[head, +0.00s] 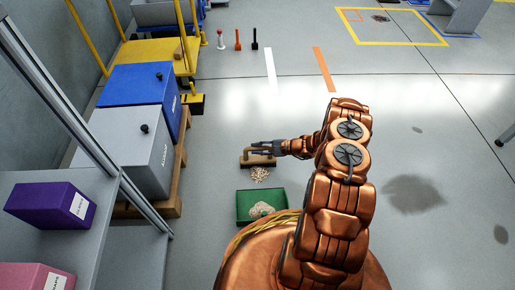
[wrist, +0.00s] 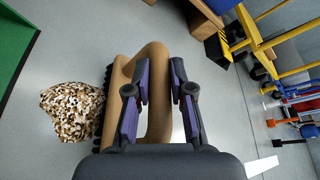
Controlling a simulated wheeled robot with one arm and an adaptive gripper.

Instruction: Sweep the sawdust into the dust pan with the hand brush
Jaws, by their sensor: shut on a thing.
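My gripper (head: 263,150) is shut on the tan handle of the hand brush (head: 250,162), low over the grey floor. In the wrist view the gripper's purple-padded fingers (wrist: 160,92) close around the brush (wrist: 118,75), whose dark bristles face left. A pile of sawdust (head: 260,174) lies on the floor just below the brush in the head view; it also shows in the wrist view (wrist: 72,111), left of and close to the bristles. The green dust pan (head: 243,209) lies nearer my base, with some sawdust (head: 261,210) in it. Its edge shows in the wrist view (wrist: 12,45).
A grey box (head: 130,150) and a blue box (head: 145,90) stand on a pallet at left. A shelf (head: 115,215) is at lower left. Several upright handled tools (head: 237,40) stand farther back. The floor to the right is mostly clear.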

